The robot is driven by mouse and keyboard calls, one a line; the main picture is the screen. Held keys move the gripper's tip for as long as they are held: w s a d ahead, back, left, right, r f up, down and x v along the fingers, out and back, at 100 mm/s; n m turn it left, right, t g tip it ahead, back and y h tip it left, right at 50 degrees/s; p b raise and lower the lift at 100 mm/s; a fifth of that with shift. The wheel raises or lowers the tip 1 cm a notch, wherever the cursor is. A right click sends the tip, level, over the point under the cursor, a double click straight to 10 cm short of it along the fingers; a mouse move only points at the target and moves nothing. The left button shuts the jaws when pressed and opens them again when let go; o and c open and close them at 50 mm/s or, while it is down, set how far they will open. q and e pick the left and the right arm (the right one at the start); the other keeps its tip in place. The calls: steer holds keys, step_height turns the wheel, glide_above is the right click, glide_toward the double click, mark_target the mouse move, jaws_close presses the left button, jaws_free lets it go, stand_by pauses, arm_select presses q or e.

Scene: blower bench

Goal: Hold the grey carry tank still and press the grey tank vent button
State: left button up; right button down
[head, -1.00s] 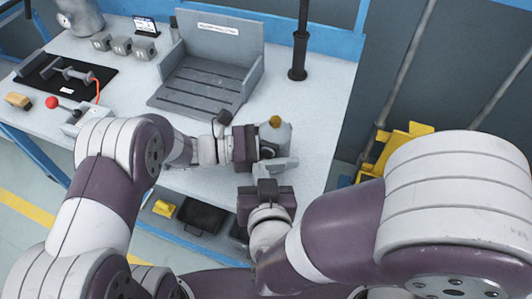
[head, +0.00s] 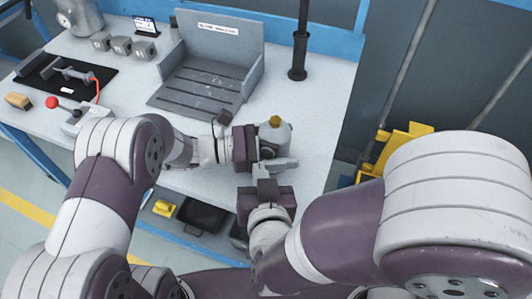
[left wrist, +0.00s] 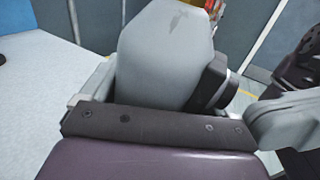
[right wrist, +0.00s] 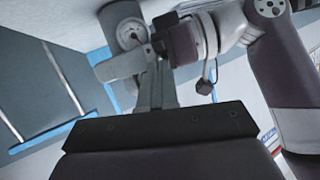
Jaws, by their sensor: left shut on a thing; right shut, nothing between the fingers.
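The grey carry tank (head: 282,136), with a brass-coloured cap on top, stands upright near the bench's front edge. My left gripper (head: 280,156) is shut on it from the left. The tank's grey body (left wrist: 165,60) fills the space between my left fingers in the left wrist view. My right gripper (head: 268,178) is shut and empty, in front of the tank. In the right wrist view my right fingertips (right wrist: 155,75) are close to my left finger and below the tank's round dial (right wrist: 131,33). I cannot make out the vent button; contact there is unclear.
A grey slotted stand (head: 205,80) is behind the tank. A black post (head: 300,45) rises at the back. A red-knobbed lever box (head: 78,118) and a black mat (head: 40,85) are at left. The bench (head: 322,125) is clear right of the tank.

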steer(key=shift+w, duration=0.2)
stand_by(0.7)
arm_select(q)
steer(key=shift+s, duration=0.1)
arm_select(e)
steer(key=shift+w+d, duration=0.15)
steer(key=shift+w, duration=0.1)
arm_select(q)
steer(key=shift+s+d+f, duration=0.1)
arm_select(e)
steer(key=shift+w+d, duration=0.1)
steer(key=shift+w+d+r, duration=0.15)
steer(key=shift+w, duration=0.35)
stand_by(0.5)
stand_by(0.5)
steer(key=shift+s, duration=0.8)
steer(key=shift+s, duration=0.1)
